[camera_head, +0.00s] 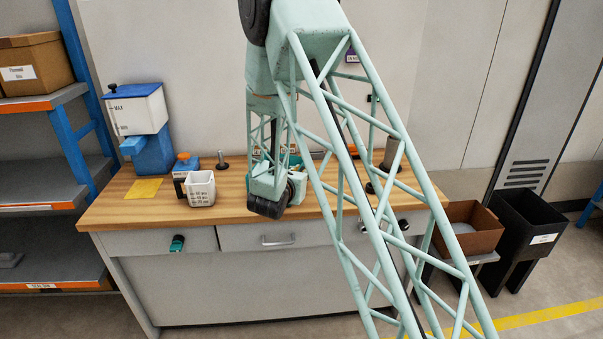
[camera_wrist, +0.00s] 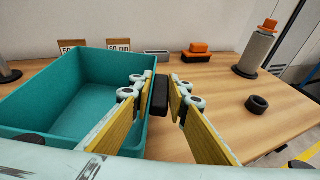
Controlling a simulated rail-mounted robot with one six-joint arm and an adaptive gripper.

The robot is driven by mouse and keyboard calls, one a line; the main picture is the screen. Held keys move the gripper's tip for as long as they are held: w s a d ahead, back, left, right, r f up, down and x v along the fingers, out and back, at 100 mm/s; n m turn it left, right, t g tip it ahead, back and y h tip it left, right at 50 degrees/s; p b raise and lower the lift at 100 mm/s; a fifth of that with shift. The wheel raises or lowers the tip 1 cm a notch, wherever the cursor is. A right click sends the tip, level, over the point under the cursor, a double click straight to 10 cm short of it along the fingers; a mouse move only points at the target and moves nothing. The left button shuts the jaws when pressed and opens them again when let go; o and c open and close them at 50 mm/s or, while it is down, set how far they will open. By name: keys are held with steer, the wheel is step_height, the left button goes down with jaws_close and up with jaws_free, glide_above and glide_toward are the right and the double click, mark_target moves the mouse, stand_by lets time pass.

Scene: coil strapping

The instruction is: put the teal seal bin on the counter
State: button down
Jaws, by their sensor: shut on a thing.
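The teal seal bin (camera_wrist: 75,80) is an open box at the left of the wrist view, upright over the wooden counter (camera_head: 235,185). My gripper (camera_wrist: 160,95) has its two yellow-padded fingers on either side of the bin's right wall, one inside and one outside, and is shut on that wall. A black block shows between the fingertips; I cannot tell if it is part of the bin. I cannot tell whether the bin's base touches the counter. In the head view my arm hides most of the bin, and only a bit of teal (camera_head: 295,159) shows behind it.
An orange-topped block (camera_wrist: 197,50), a black ring (camera_wrist: 257,104) and a grey cylinder (camera_wrist: 256,52) are right of the bin. Bare wood lies between them.

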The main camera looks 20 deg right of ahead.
steer(key=shift+f, duration=0.1)
steer(key=c, duration=2.5)
jaws_free()
steer(key=shift+s+a+r, duration=0.1)
steer(key=shift+s+r, duration=0.05)
steer(key=shift+r, duration=0.05)
steer(key=p+v, duration=0.1)
steer(key=v, duration=1)
steer(key=shift+s+a, duration=0.2)
steer(key=shift+s, duration=0.05)
steer(key=shift+r, duration=0.15)
steer(key=shift+d, duration=0.1)
